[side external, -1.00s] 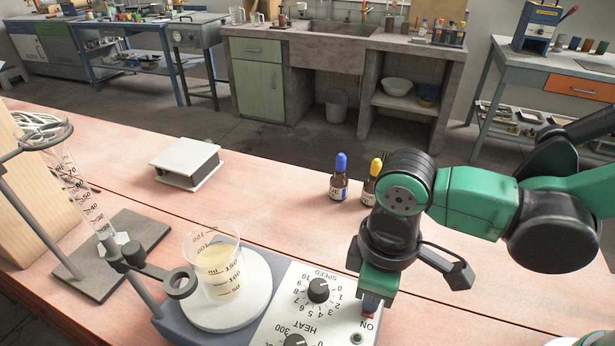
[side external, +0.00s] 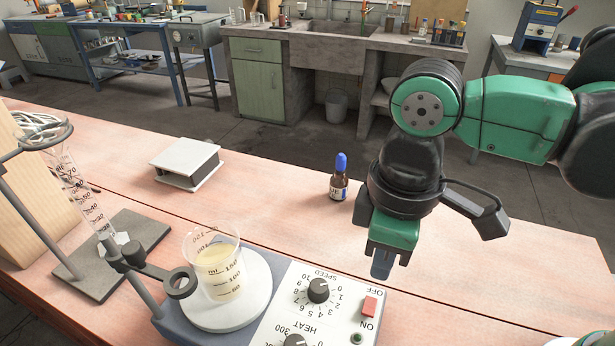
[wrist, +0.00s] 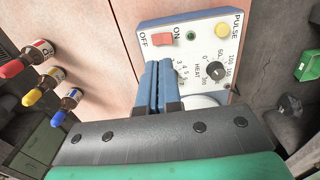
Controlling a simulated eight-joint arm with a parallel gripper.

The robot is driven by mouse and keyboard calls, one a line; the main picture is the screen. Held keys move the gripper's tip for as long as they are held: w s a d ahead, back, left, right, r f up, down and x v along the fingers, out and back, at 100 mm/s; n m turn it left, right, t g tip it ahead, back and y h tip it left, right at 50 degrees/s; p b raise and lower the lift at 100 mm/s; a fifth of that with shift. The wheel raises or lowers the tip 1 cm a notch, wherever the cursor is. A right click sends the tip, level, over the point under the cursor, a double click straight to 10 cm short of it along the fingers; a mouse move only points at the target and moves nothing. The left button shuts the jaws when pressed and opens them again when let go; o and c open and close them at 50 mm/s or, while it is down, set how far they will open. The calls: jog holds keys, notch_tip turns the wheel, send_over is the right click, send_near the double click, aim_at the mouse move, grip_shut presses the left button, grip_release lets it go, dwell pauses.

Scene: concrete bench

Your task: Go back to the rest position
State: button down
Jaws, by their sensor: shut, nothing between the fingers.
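My gripper (side external: 382,264) is shut and empty. In the side view it hangs fingers down above the bench, up and to the right of the hotplate's red switch (side external: 369,305), apart from it. In the wrist view the closed blue fingers (wrist: 161,72) point toward the hotplate's control panel (wrist: 204,50), with the red switch (wrist: 162,39) just beyond them and a yellow button (wrist: 223,30) farther right. A beaker (side external: 216,268) with pale yellow liquid stands on the hotplate's round white top (side external: 262,300).
A blue-capped dropper bottle (side external: 339,178) stands left of my gripper. The wrist view shows red-capped (wrist: 35,54), yellow-capped (wrist: 47,80) and blue-capped bottles.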

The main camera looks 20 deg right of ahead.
jog(key=w+d+m+t, duration=0.2)
jog(key=d+m+t, duration=0.1)
jog(key=d, duration=0.5)
jog(key=w+d+m+t, duration=0.3)
jog(key=d+m, duration=0.3)
jog(key=d, duration=0.2)
jog(key=shift+w+d+r+t, duration=0.25)
jog(key=shift+d+t, duration=0.15)
jog(key=shift+t, duration=0.1)
